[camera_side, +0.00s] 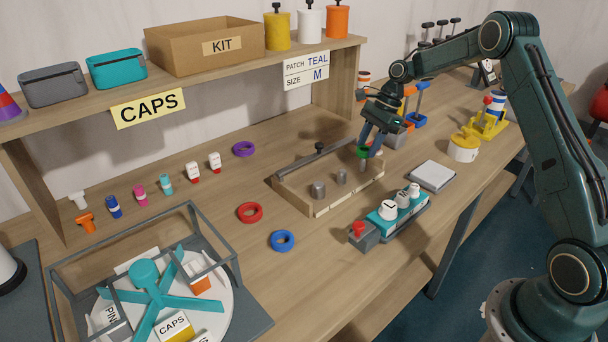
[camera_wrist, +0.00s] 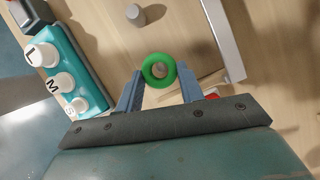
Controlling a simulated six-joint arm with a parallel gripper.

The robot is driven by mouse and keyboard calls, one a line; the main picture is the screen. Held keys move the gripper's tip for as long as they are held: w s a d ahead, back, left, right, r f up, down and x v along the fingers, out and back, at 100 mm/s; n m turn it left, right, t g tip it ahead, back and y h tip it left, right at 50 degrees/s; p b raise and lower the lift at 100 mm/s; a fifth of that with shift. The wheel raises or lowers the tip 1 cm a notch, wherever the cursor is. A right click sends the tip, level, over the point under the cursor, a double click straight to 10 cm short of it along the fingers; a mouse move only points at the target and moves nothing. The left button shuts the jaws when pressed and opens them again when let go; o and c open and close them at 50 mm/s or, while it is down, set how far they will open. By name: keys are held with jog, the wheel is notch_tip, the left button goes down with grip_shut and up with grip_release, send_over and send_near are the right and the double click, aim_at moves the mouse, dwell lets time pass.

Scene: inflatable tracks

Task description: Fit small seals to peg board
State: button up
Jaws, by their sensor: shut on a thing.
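My gripper (camera_side: 370,148) is shut on a green ring seal (camera_side: 362,152) over the right end of the wooden peg board (camera_side: 328,205). In the wrist view the green ring (camera_wrist: 147,72) sits between the two blue-grey fingertips (camera_wrist: 160,84), and a peg top shows through its hole. I cannot tell whether the ring is around that peg or just above it. Two grey pegs, one left (camera_side: 319,189) and one middle (camera_side: 341,178), stand bare on the board. A purple ring (camera_side: 244,149), a red ring (camera_side: 249,205) and a blue ring (camera_side: 282,234) lie on the table.
A teal block with L, M and S knobs (camera_side: 384,215) and a red-button box (camera_side: 361,235) stand in front of the board. A rail with a dark knob (camera_side: 308,157) runs behind it. A white pad (camera_side: 432,175) lies to the right. Small bottles (camera_side: 166,184) stand left.

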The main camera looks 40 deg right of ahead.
aim_at(365, 169)
jog(key=shift+f, duration=2.5)
dwell(0.3)
jog(key=o, duration=1)
jog(key=v, duration=1.3)
jog(key=shift+d+r, duration=0.2)
jog(key=shift+r, duration=0.1)
